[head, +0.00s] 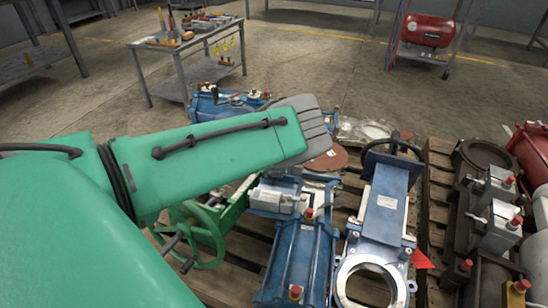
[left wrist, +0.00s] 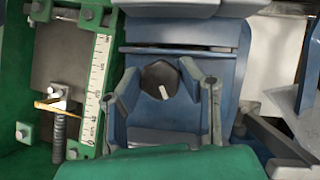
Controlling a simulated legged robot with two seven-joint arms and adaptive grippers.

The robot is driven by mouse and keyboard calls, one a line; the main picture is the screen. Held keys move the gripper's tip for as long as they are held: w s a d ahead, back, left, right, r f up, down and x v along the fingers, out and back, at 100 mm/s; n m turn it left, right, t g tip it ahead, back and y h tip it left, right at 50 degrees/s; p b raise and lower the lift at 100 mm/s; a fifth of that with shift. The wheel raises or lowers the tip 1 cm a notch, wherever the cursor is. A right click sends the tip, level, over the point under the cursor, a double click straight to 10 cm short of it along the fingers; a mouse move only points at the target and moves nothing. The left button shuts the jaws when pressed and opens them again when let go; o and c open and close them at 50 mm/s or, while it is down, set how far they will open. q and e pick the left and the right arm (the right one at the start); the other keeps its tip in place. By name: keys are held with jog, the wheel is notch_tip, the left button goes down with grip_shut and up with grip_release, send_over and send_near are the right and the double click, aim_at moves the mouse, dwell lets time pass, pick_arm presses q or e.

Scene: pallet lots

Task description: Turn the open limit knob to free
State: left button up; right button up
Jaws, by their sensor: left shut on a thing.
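The open limit knob (left wrist: 160,79) is dark and rounded, with a short white pointer mark that points down and slightly right in the left wrist view. It sits on a blue housing (left wrist: 180,35). My left gripper (left wrist: 158,77) has a finger on each side of the knob and is shut on it. In the head view my green left arm reaches in from the left, and its grey end covers the gripper and the knob. Any lettering around the knob is too small or hidden to read. My right gripper is in neither view.
Blue valve units (head: 385,215) crowd the wooden pallet (head: 435,230) around the arm. A green handwheel (head: 205,240) is below it. A green frame with a white scale (left wrist: 95,95) is left of the knob. A tool table (head: 190,55) stands behind on clear floor.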

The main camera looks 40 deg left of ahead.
pick_arm(q)
jog(key=n+g, duration=0.1)
jog(key=n, duration=0.1)
jog(key=n+g+y, duration=0.1)
jog(key=n, duration=0.2)
jog(key=shift+s+d+f, duration=0.1)
jog(key=shift+f, duration=0.05)
jog(key=n+g, duration=0.1)
jog(key=n, duration=0.1)
jog(key=n+g, duration=0.1)
jog(key=n, duration=0.2)
jog(key=shift+d+y, duration=0.1)
jog(key=shift+y, duration=0.2)
jog(key=shift+n+g, duration=0.3)
jog(key=shift+w+d, duration=0.1)
jog(key=shift+w, duration=0.1)
jog(key=o, duration=1.1)
jog(key=v, duration=1.1)
jog(key=shift+r, duration=0.4)
jog(key=shift+d, duration=0.1)
